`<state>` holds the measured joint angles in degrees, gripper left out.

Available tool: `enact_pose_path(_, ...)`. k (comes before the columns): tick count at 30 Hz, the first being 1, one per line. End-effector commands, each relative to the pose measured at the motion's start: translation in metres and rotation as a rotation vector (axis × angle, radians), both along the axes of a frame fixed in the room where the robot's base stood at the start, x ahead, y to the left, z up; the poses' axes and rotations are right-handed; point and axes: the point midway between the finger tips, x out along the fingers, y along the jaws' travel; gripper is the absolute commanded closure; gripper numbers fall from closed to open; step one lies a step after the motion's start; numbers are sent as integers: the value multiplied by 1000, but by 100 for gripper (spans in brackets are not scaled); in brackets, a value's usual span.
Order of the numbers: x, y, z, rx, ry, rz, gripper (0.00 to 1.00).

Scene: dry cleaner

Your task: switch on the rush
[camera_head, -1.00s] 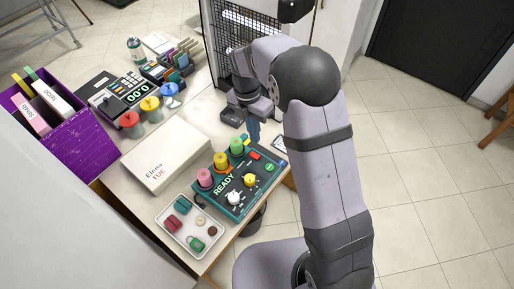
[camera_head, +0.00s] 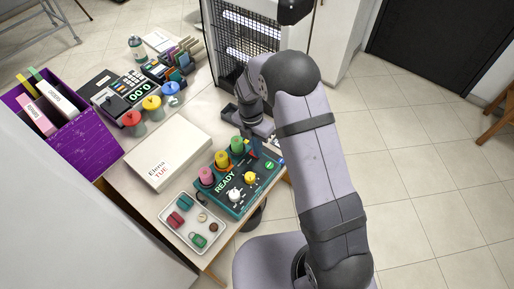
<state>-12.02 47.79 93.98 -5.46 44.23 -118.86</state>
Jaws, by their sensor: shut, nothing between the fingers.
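The teal control panel (camera_head: 240,205) sits on the front right of the counter, with a "READY" display, pink, yellow and green capped posts along its left side, and a yellow and a white knob. A round green spot (camera_head: 269,165) shows near its far right end. Which control is the rush is too small to read. My gripper (camera_head: 254,148) is shut and empty, pointing down at the panel's far end, beside the green post (camera_head: 237,145). The red control there is largely hidden by the fingers; whether they touch it I cannot tell.
A white box (camera_head: 167,150) marked "Elena TUE" lies left of the panel. A white tray (camera_head: 171,230) of small items is in front. Red, yellow and blue capped posts (camera_head: 152,104), a till (camera_head: 125,92) and a purple file box (camera_head: 88,150) stand farther back and left.

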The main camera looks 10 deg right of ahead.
Motion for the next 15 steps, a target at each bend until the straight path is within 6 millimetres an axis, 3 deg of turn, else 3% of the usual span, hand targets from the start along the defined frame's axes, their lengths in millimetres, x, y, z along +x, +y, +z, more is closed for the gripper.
enact_pose_path(15, -1, 0, -5, -1, 4, 0, 100)
